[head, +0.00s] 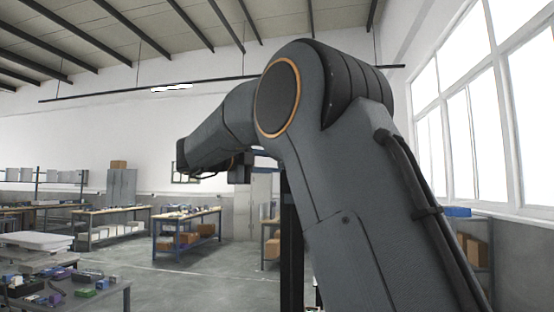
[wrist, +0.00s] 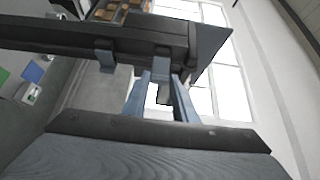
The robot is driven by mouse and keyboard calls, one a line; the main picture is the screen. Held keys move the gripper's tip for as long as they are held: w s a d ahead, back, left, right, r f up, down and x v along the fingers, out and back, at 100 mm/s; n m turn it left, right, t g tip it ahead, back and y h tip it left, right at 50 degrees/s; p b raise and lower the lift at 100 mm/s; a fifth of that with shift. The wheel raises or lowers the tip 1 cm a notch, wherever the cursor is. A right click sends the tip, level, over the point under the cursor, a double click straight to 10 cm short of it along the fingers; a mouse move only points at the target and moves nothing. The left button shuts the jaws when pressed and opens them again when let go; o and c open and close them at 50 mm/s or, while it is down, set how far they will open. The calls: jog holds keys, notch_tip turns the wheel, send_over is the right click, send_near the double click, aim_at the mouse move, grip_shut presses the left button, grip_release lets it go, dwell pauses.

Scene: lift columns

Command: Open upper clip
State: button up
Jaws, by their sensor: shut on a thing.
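In the wrist view a dark beam (wrist: 60,35) crosses the upper part of the picture. A grey clip (wrist: 105,57) sits on its edge at the left. A second grey clip (wrist: 162,52) is on the beam farther right, between the tips of my gripper (wrist: 161,78). The two blue-grey fingers are closed in around this second clip. I cannot tell from the picture which clip is the upper one or how far the held clip is turned. In the head view my arm hides most of the work area, and the fingers cannot be made out.
In the head view a dark upright column (head: 291,250) stands partly behind my arm. A workbench with blue legs (head: 187,216) stands mid-room, and a cluttered table (head: 110,291) is at the lower left. Open floor (head: 180,285) lies between them. Tall windows line the right wall.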

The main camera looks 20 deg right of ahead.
jog(key=shift+w+a+m+g, duration=0.15)
jog(key=shift+w+m+g, duration=0.1)
jog(key=shift+m+g, duration=0.25)
jog(key=shift+h, duration=0.3)
jog(key=o, duration=1)
jog(key=shift+o, duration=0.2)
jog(key=b+v, duration=0.2)
jog(key=v, duration=0.5)
jog(key=shift+a, duration=0.4)
